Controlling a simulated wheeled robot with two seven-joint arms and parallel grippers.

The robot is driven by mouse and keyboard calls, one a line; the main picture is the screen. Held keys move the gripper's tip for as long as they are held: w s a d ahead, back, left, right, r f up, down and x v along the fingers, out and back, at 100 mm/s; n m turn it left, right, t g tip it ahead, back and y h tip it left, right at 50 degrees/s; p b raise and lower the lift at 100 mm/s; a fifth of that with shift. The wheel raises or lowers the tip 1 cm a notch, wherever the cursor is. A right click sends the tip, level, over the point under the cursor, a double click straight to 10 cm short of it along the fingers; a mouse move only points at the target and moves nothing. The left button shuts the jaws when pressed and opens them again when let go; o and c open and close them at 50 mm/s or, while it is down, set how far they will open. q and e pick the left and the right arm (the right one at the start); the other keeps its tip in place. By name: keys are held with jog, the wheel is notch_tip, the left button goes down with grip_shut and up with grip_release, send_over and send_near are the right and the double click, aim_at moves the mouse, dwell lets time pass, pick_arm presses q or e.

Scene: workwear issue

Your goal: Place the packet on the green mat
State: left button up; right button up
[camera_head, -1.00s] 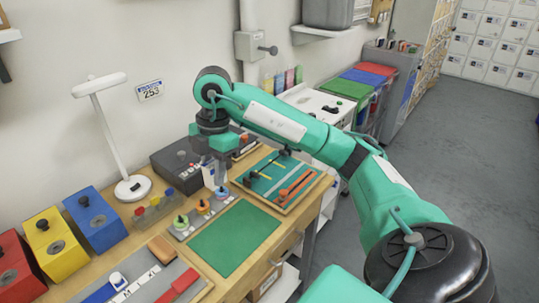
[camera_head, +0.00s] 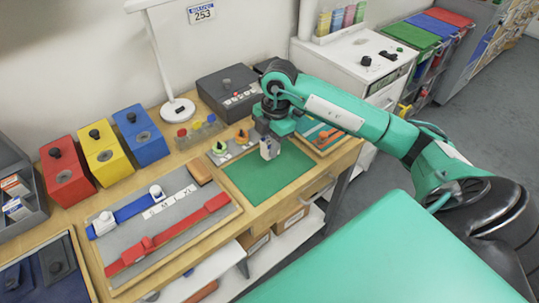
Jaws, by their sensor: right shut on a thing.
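The packet (camera_head: 269,150) is a small whitish block, upright in the camera_head view. My right gripper (camera_head: 272,136) is shut on it from above, its fingers partly hidden by the wrist. The packet is over the back part of the green mat (camera_head: 267,181), a flat rectangle on the wooden table. I cannot tell whether the packet's bottom touches the mat. My left gripper is not in view.
A grey board with a blue and a red strap (camera_head: 150,241) lies left of the mat. Small coloured knobs (camera_head: 219,147) stand behind it, and a tool tray (camera_head: 322,133) lies at the right. Red, yellow and blue boxes (camera_head: 140,136) line the wall.

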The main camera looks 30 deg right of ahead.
aim_at(269, 167)
jog(key=shift+f, duration=0.6)
notch_tip(269, 167, down, 3)
jog(key=shift+f, duration=0.7)
jog(key=o, duration=1)
jog(key=shift+r, duration=0.1)
jog(key=shift+c, duration=0.2)
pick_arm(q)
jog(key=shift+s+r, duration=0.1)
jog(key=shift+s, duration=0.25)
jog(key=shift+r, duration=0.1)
pick_arm(e)
jog(key=shift+r, duration=0.1)
